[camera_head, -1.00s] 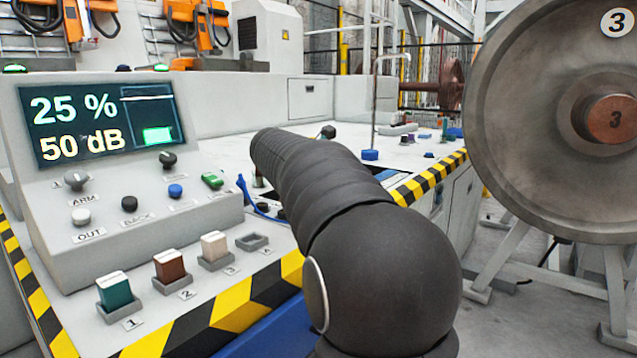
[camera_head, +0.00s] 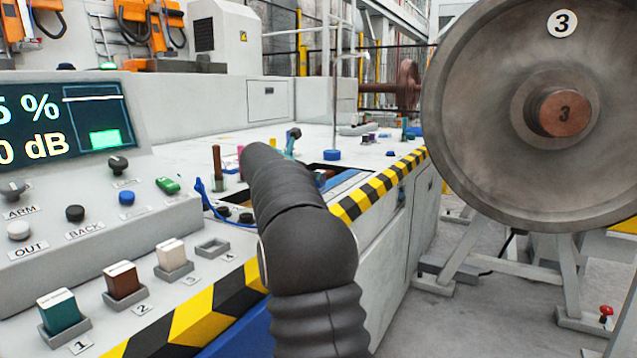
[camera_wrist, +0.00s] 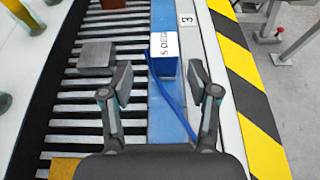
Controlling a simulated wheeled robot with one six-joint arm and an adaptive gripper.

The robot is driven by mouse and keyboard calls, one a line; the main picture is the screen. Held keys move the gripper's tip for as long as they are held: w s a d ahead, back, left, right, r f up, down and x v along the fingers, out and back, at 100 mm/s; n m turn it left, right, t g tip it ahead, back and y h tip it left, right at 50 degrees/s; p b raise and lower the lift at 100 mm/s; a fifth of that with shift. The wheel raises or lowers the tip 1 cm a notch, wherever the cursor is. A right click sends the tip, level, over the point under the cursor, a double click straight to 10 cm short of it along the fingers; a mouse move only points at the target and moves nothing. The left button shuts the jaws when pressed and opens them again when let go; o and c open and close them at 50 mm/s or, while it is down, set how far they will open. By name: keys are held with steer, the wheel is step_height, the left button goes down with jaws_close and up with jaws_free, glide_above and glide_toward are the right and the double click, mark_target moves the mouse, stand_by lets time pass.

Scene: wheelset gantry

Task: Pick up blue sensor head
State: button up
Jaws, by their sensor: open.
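The blue sensor head (camera_wrist: 167,67) shows in the wrist view as a small blue block with a white lettered label on top. It sits on a blue strip beside a slotted rack, and a blue cable runs from it towards my gripper. My gripper (camera_wrist: 160,78) is open and empty. Its two fingertips stand left and right of the block's near end in the picture; I cannot tell the height gap. In the head view my arm covers the middle, and I cannot make out the sensor head there.
A grey-brown block (camera_wrist: 95,56) lies on the slotted rack (camera_wrist: 75,112), close to the left finger. A striped edge (camera_wrist: 243,78) runs along the right. In the head view, a console (camera_head: 75,258) stands left and a large wheel (camera_head: 480,120) right.

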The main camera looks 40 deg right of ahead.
steer(key=shift+s+b+x, duration=0.1)
steer(key=shift+b+x, duration=0.05)
steer(key=shift+x, duration=1.15)
steer(key=shift+s+b+x, duration=0.15)
steer(key=shift+x, duration=1.15)
steer(key=shift+f, duration=0.1)
jaws_close()
